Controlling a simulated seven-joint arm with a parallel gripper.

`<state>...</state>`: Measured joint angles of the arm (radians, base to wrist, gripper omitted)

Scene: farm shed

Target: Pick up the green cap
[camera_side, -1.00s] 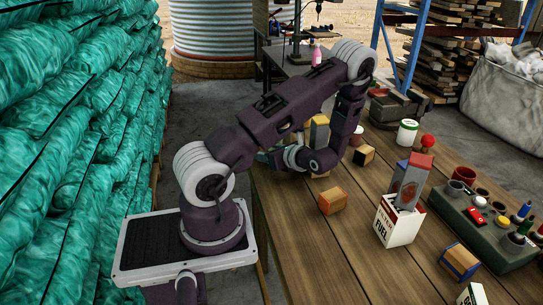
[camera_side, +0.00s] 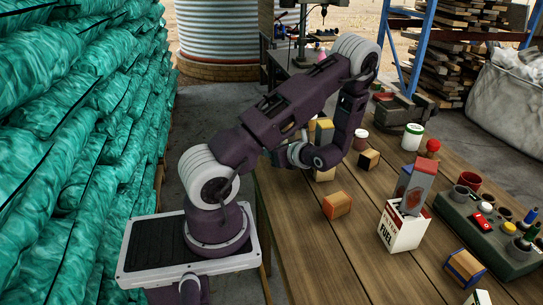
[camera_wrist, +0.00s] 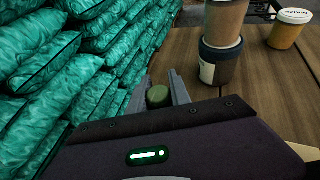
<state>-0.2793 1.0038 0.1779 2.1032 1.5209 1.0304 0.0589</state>
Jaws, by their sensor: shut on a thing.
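The green cap (camera_wrist: 158,97) is a small, dull green round piece in the wrist view. It sits between the two grey fingers of my gripper (camera_wrist: 164,88), which is shut on it. The table is below and beyond the fingers, and the height of the cap above it is hard to judge. In the side view my gripper (camera_side: 280,156) is mostly hidden behind my own wrist, over the table's left edge. The cap cannot be made out there.
In the wrist view a dark cup (camera_wrist: 220,66) with a tan cup (camera_wrist: 224,22) on top stands just right of the fingers. Stacked green bags (camera_wrist: 95,50) rise at left. In the side view an orange block (camera_side: 337,205) and a fuel box (camera_side: 403,229) stand on the table.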

